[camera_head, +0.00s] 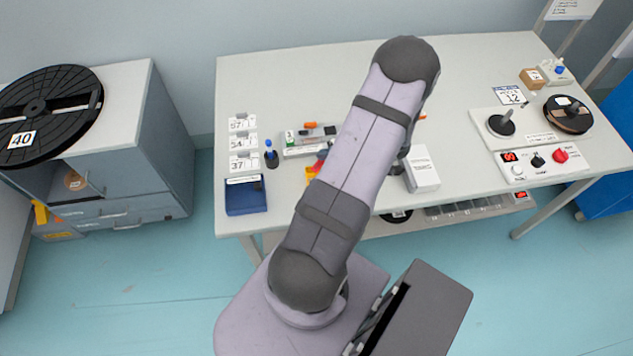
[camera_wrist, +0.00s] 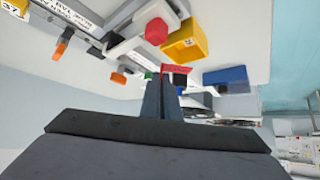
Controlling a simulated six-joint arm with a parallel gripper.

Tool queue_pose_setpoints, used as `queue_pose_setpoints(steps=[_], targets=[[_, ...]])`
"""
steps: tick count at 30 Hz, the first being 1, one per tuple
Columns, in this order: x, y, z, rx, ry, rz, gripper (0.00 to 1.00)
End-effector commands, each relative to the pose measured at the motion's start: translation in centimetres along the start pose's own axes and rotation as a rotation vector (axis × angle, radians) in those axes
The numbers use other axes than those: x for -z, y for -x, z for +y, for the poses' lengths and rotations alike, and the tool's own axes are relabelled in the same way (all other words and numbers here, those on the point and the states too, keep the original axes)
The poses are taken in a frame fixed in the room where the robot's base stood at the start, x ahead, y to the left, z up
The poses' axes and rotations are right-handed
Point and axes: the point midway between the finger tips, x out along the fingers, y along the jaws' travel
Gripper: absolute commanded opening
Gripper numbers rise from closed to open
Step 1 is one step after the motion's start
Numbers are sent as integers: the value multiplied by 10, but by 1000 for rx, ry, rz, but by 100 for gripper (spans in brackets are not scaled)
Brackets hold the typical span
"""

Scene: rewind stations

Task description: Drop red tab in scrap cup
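In the wrist view the two dark fingers of my gripper (camera_wrist: 163,82) are close together, and a small flat red tab (camera_wrist: 176,68) shows at their tips. My gripper appears shut on it, though the contact is partly hidden by the fingers. A yellow open-topped cup (camera_wrist: 187,42), likely the scrap cup, is just beyond the tab in the picture, apart from it. In the head view the yellow cup (camera_head: 310,177) shows at the left edge of my arm, near the table's front.
A red knob (camera_wrist: 156,31) and a blue block (camera_wrist: 227,79) are near the cup. A dark blue box (camera_head: 246,196) stands at the table's front left corner. A white box (camera_head: 421,169) is right of my arm. The back of the table (camera_head: 300,75) is clear.

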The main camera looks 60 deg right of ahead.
Motion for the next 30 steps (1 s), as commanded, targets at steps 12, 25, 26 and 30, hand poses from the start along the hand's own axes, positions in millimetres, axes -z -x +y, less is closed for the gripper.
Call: queue_pose_setpoints(steps=[12,25,26,30], targets=[[-18,-18,0,0,0,0,0],[-17,-17,0,0,0,0,24],[-17,-17,0,0,0,0,24],[-17,-17,0,0,0,0,24]])
